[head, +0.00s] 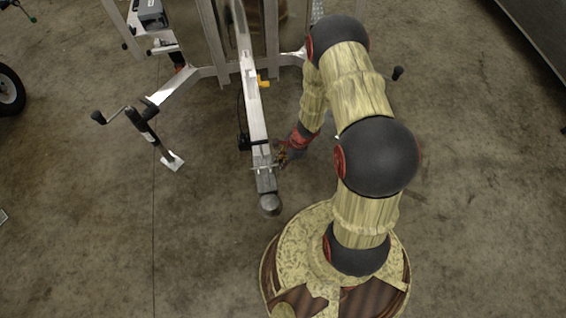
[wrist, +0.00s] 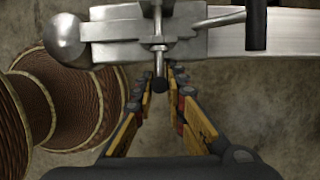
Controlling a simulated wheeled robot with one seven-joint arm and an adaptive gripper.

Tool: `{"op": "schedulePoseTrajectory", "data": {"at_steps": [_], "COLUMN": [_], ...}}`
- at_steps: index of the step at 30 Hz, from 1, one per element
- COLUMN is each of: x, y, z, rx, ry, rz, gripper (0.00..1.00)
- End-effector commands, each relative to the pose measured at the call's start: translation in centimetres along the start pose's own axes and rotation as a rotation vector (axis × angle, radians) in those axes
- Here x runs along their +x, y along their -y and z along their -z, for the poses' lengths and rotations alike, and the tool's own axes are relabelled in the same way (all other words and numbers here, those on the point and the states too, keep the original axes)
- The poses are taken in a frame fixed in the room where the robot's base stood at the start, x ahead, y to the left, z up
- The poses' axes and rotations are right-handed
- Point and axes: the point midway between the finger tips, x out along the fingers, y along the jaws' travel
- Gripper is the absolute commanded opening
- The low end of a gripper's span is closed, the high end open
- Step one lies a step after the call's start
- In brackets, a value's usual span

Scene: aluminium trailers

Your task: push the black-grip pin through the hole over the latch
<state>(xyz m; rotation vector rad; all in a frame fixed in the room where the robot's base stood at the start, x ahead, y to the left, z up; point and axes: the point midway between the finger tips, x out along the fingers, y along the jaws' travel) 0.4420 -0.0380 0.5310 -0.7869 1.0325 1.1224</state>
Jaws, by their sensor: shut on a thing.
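The trailer coupler (head: 262,180) lies at the end of the aluminium tongue, its round ball end toward the bottom of the head view. In the wrist view the silver coupler (wrist: 120,32) runs across the top, with a slim latch lever (wrist: 222,19) to the right. The black-grip pin (wrist: 160,84) points away from me, its metal shaft lying across the coupler's near edge. I cannot tell how deep it sits in the hole. My gripper (wrist: 160,76) is shut on the pin at its black grip; in the head view my gripper (head: 281,154) is right beside the coupler.
A black-handled jack (head: 146,128) stands left of the tongue (head: 255,115). A dark upright part (wrist: 256,25) shows at the wrist view's top right. A brown ribbed drum shape (wrist: 70,95) fills its left. Concrete floor (head: 190,240) is clear left of the coupler.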

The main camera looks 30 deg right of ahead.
Motion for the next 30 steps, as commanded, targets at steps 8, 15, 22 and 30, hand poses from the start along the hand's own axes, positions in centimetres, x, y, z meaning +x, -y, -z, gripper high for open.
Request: {"op": "schedulePoseTrajectory", "data": {"at_steps": [8, 15, 22, 30], "x": [0.0, 0.0, -0.3, -4.5], "y": [0.0, 0.0, 0.1, 0.2], "z": [0.0, 0.0, 0.0, 0.0], "rx": [0.0, -0.001, -0.001, -0.001], "ry": [0.0, 0.0, 0.0, 0.0], "rz": [0.0, 0.0, 0.001, 0.004], "gripper": [0.28, 0.34, 0.34, 0.34]}}
